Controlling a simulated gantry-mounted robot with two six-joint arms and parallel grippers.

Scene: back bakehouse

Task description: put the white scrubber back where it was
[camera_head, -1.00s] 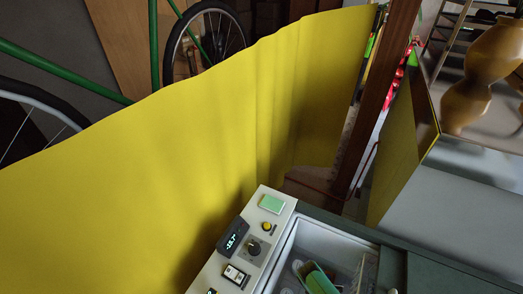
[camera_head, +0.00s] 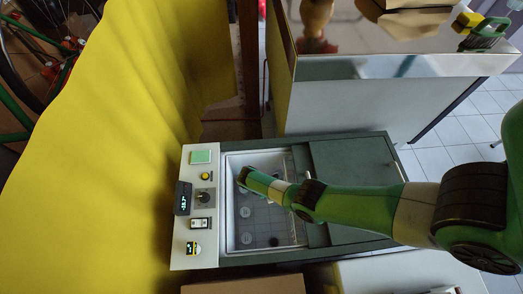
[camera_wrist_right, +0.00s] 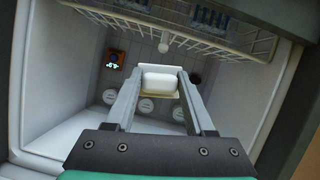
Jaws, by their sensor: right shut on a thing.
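A white block with a cream-coloured edge, which looks like the white scrubber (camera_wrist_right: 158,83), sits between the fingers of my right gripper (camera_wrist_right: 158,90) in the right wrist view. The gripper is shut on it. In the head view my right arm comes in from the right and reaches down into the open chest (camera_head: 230,208). The scrubber and fingertips are not clear there. Beyond the scrubber lies the chest's floor, with round pale discs (camera_wrist_right: 147,104); I cannot tell if it touches the floor. My left gripper is not in view.
A wire basket (camera_wrist_right: 205,50) hangs along one chest wall. A small orange-and-black device with a lit display (camera_wrist_right: 115,60) is inside. A control panel (camera_head: 186,238) borders the chest's left side, beside a yellow curtain (camera_head: 130,130). A metal counter (camera_head: 400,62) stands behind.

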